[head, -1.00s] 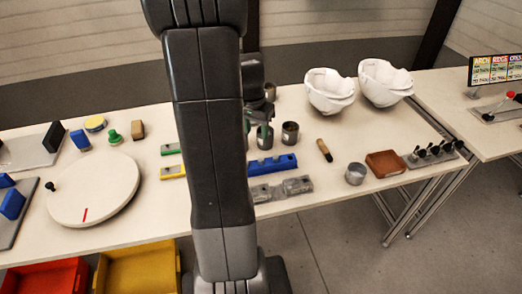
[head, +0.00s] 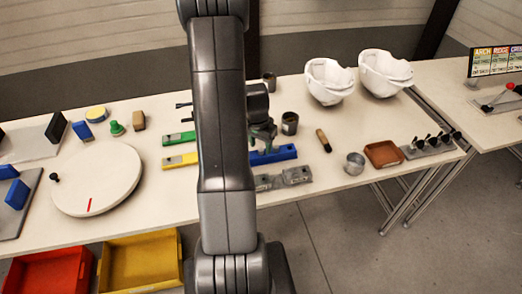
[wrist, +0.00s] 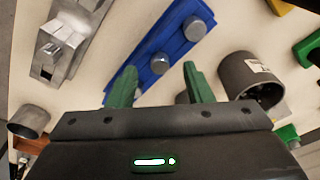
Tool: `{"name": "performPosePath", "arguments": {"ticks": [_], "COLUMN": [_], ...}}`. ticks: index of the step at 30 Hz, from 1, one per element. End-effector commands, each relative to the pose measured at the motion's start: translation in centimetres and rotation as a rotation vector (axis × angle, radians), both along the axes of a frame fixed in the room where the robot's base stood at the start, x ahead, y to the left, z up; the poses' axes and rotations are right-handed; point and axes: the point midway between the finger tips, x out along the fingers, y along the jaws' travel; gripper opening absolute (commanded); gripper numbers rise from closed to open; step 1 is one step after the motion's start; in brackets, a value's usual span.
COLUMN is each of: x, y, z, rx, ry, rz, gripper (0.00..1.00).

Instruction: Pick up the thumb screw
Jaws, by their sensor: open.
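I cannot tell for sure which piece is the thumb screw. The likeliest is a grey round-headed piece (wrist: 160,63) on the blue bar (wrist: 148,72), with a second like head (wrist: 195,28) farther up the bar. My gripper (wrist: 161,68) is open, its two green fingers apart, and in the wrist view the nearer grey head shows between the fingertips. I cannot tell how high the fingers are above it. In the head view my gripper (head: 263,133) hangs over the blue bar (head: 275,155), and my arm hides part of that bar.
A dark cup (wrist: 250,80) stands close beside the right finger in the wrist view. A grey metal block (wrist: 65,42) lies left of the bar. In the head view, a wooden-handled tool (head: 324,141), a metal cup (head: 355,163) and a brown tray (head: 384,154) stand to the right.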

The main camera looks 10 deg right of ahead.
Motion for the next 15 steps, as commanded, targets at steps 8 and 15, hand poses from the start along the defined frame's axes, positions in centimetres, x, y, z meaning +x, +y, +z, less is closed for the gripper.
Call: {"name": "performPosePath", "arguments": {"ticks": [8, 15], "x": [0.1, 0.1], "y": [-0.1, -0.1], "z": [-1.9, -1.9], "rx": [0.0, 0.001], "ry": [0.0, -0.001], "rz": [0.0, 0.0], "gripper": [0.46, 0.4]}}
